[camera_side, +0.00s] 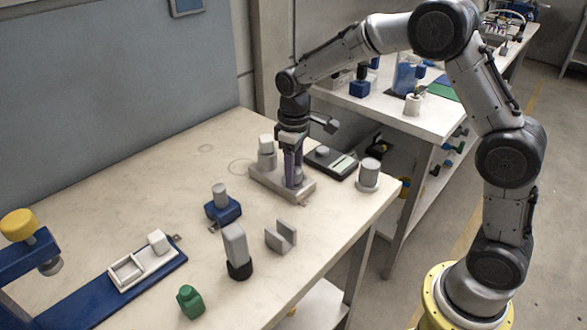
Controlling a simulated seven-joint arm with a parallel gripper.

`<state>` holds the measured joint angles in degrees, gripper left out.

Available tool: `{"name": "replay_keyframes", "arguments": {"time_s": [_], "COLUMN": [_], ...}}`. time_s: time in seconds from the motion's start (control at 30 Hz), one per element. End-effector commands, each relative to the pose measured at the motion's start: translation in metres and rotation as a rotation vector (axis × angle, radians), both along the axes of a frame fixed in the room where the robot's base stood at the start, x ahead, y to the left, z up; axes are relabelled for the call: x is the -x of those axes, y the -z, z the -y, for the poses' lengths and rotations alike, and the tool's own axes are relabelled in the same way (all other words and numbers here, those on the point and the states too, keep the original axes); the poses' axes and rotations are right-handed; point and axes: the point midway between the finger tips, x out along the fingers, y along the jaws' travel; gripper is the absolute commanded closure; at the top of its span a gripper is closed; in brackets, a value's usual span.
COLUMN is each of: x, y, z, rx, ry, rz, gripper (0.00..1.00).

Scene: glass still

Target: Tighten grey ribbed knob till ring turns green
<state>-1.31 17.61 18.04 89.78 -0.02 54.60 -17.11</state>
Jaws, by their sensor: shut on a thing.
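My gripper (295,178) points down over a grey base plate (268,184) near the right end of the table. Its dark fingers are shut on a small grey knob (299,179) standing on that plate. The fingers hide much of the knob, and its ribs are too small to make out. I cannot make out a ring or its colour at the knob. A grey post with a pale cap (266,152) stands on the same plate, just left of my gripper.
A dark scale-like device (331,162) lies right of the plate, near a grey cylinder (369,173). The table's back left is clear.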

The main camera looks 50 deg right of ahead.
Motion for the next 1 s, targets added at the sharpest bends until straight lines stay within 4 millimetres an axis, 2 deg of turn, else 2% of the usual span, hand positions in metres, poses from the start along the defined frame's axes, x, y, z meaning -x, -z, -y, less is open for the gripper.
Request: {"name": "replay_keyframes", "arguments": {"time_s": [0.3, 0.5, 0.87, 1.0], "x": [-0.0002, -0.0003, -0.0004, -0.0005], "y": [-0.0007, -0.0004, -0.0001, 0.0000], "z": [-0.0005, -0.0005, -0.0007, -0.0007], "rx": [-0.001, -0.001, -0.001, -0.001], "ry": [0.397, 0.594, 0.631, 0.728], "rz": [0.002, 0.002, 0.002, 0.002], "gripper": [1.00, 1.00, 1.00, 1.00]}}
